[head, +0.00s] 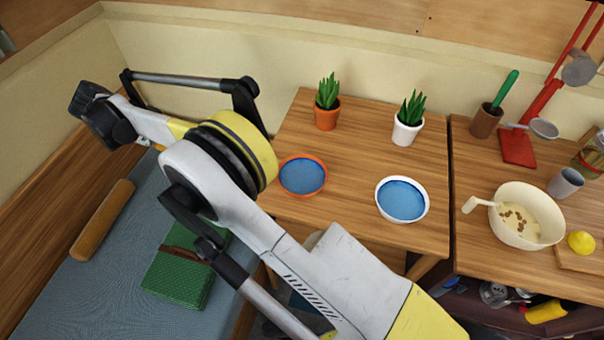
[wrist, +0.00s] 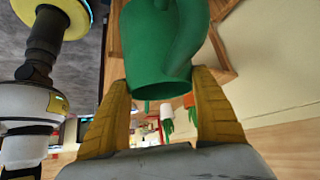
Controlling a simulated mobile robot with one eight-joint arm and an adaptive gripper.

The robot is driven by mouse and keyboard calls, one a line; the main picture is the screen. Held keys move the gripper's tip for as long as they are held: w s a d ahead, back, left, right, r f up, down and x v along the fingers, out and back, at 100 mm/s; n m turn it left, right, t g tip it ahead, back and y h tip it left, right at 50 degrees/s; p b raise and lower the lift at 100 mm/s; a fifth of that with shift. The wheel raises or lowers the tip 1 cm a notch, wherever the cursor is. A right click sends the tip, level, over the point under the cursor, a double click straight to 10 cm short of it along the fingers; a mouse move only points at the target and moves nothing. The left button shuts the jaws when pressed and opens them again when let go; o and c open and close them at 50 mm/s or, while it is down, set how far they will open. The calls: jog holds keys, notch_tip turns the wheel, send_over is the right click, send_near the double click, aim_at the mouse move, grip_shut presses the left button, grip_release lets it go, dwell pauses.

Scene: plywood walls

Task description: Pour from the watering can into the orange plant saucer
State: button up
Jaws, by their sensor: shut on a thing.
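The green watering can (wrist: 158,45) fills the upper middle of the wrist view, with a curved part on its right side. My gripper (wrist: 160,78) is shut on it, one yellow finger on each side. In the head view my arm hides the gripper and the can, and the can's spout cannot be made out. The orange plant saucer (head: 302,175) lies on the wooden table, just right of my arm's yellow joint. Its inside looks blue.
A white saucer (head: 402,200), also blue inside, lies to the right. An orange potted plant (head: 327,103) and a white potted plant (head: 407,120) stand behind. A cream bowl (head: 525,215) stands on the right table.

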notch_tip(320, 180, up, 6)
jog(key=p, duration=0.2)
jog(key=shift+a+r+h+p, duration=0.25)
jog(key=shift+a+h+p, duration=0.1)
jog(key=shift+a+h, duration=0.05)
jog(key=shift+w, duration=0.1)
